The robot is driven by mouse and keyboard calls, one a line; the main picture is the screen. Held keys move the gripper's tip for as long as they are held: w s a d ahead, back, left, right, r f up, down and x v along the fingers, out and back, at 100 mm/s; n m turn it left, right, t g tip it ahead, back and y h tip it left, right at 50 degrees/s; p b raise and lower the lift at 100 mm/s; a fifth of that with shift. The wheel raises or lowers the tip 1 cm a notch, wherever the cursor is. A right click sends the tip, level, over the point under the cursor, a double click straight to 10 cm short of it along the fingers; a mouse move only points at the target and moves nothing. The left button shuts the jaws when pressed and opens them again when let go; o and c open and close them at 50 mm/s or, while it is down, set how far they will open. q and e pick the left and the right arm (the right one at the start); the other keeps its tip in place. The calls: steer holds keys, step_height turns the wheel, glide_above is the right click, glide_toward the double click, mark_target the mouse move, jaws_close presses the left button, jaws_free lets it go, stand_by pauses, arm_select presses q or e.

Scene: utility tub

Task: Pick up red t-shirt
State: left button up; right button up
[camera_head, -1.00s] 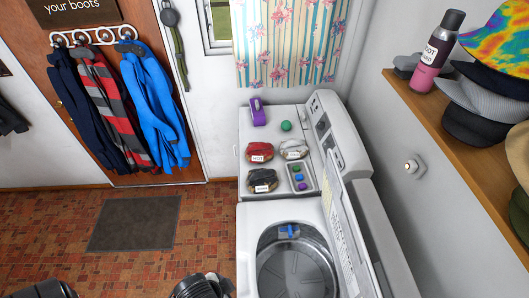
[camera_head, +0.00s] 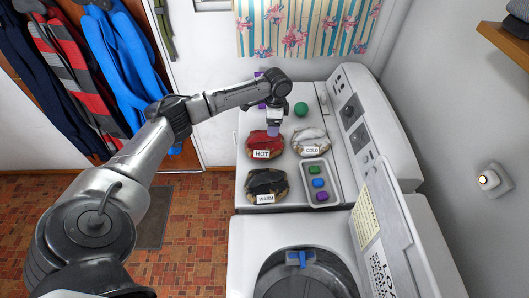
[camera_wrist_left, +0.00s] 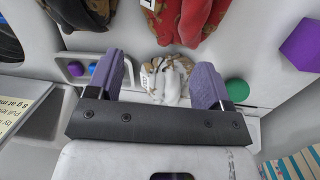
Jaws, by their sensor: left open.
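The red t-shirt (camera_head: 262,142) lies bunched in a round basket labelled HOT on top of the white machine. It also shows at the top of the left wrist view (camera_wrist_left: 190,18). My left gripper (camera_head: 273,130) points down just above the far right edge of the red cloth, with its purple fingers partly overlapping it in the head view. In the left wrist view the gripper (camera_wrist_left: 163,82) is open, its fingers apart with nothing held between them. The white cloth (camera_wrist_left: 170,82) shows beyond the gap. My right gripper is not in view.
A dark cloth basket labelled WARM (camera_head: 266,184) and a white one labelled COLD (camera_head: 311,140) stand close by. A small tray (camera_head: 320,186) holds coloured blocks. A green ball (camera_head: 300,109) and a purple object (camera_wrist_left: 302,45) are near. The washer lid (camera_head: 385,225) stands raised at right.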

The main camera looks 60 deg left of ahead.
arm_select(q)
step_height(320, 180, up, 3)
steer(key=n+b, duration=0.1)
glide_above(263, 133)
steer(key=a, duration=0.1)
steer(key=shift+h, duration=0.3)
steer(key=shift+d+f, duration=0.2)
steer(key=shift+f, duration=3.1)
steer(key=shift+d+f, duration=0.2)
steer(key=shift+f, duration=3.1)
steer(key=c, duration=1.3)
jaws_close()
steer(key=shift+r, duration=0.15)
